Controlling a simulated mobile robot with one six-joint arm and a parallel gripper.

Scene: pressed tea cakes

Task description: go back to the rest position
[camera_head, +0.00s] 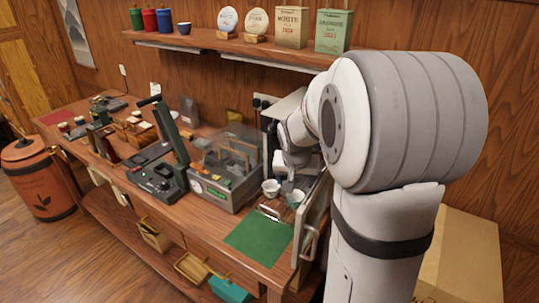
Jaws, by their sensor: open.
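My arm reaches in from the right and bends down over the right end of the wooden workbench (205,243). My gripper (289,188) is small in view, low over the bench and close to two small cups. It is open, and I see nothing held in it. I cannot tell whether the fingers touch either cup. My own upper arm hides part of the wall and the area behind the bench's right end.
A grey machine with a clear cover (225,190) and a black lever press (158,180) stand left of my gripper. A green mat (260,236) lies in front. A shelf (230,43) with tins and boxes hangs above. A cardboard box (460,255) stands at right.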

